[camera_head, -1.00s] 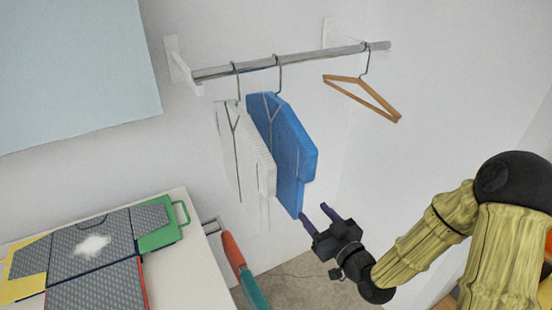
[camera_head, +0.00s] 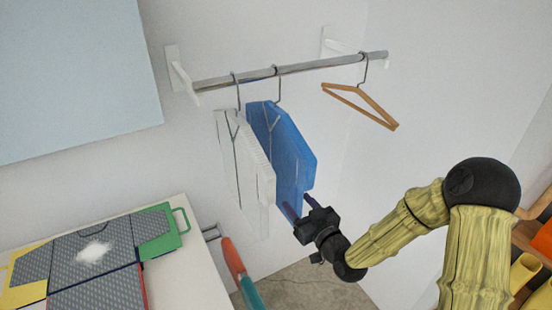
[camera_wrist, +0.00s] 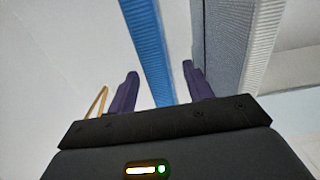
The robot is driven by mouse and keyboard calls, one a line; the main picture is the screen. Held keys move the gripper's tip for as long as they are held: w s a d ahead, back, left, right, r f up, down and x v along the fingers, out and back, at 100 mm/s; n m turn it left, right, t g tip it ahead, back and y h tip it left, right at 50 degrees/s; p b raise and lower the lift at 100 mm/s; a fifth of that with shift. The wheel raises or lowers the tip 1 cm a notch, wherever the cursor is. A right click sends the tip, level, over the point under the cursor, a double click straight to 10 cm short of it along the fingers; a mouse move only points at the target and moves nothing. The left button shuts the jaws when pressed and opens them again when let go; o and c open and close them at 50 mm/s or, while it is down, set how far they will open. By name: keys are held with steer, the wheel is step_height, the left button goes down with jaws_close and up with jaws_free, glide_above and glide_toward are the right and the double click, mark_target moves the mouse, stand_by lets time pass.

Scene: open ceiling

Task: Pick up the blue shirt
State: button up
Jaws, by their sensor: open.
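The blue shirt (camera_head: 289,148) hangs from the metal rail on a hook, just right of a white shirt (camera_head: 243,165) in the head view. My gripper (camera_head: 299,206) is at the lower edge of the blue shirt, with its two dark purple fingers pointing up toward it. In the wrist view, the blue shirt (camera_wrist: 151,50) shows as a narrow blue strip running down between the open fingers (camera_wrist: 160,88). The jaws are apart and not closed on it. The white shirt (camera_wrist: 262,45) stands to the right, outside the fingers.
The rail (camera_head: 300,68) is fixed to the wall. An empty wooden hanger (camera_head: 362,105) hangs at its right. A white table (camera_head: 190,275) with a folding board (camera_head: 97,262) stands at lower left. An orange and teal object (camera_head: 240,272) is beside it.

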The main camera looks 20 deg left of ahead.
mark_target(290, 193)
steer(key=p+x, duration=0.2)
steer(key=x, duration=0.3)
steer(key=shift+w+r+p, duration=0.1)
steer(key=shift+r+p, duration=0.05)
steer(key=shift+p, duration=0.15)
steer(key=shift+w, duration=0.1)
jaws_close()
steer(key=shift+a, duration=0.1)
